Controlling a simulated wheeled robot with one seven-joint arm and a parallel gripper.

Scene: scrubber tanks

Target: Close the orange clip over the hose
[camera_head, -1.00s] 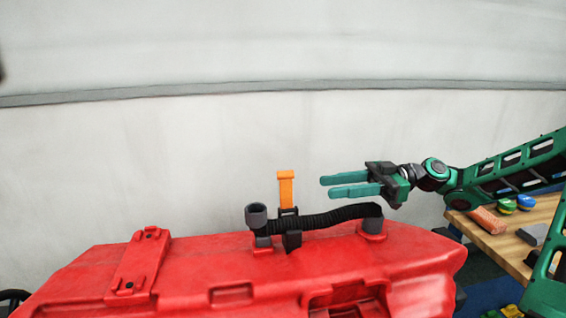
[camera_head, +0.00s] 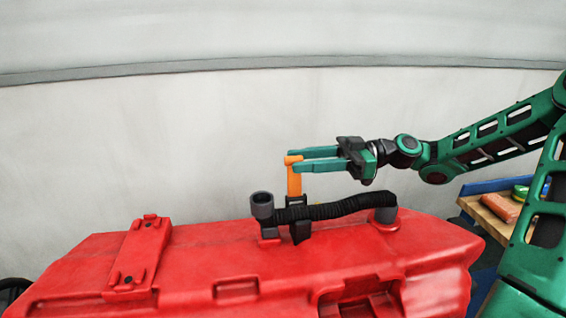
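The orange clip (camera_head: 294,181) stands upright, open, on its black base behind the hose. The black ribbed hose (camera_head: 335,208) lies along the top of the red tank (camera_head: 215,262), from a grey cup-shaped fitting at its left end to a grey fitting at its right. My gripper (camera_head: 292,161) reaches in from the right at the height of the clip's top. Its two teal fingers show a gap between them, and their tips overlap the upper end of the clip in the picture. I cannot tell whether they touch it.
A wooden table (camera_head: 492,214) with an orange-brown block (camera_head: 501,207) and a green item stands at the right, partly behind my arm. A raised red bracket (camera_head: 139,257) is on the tank's left.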

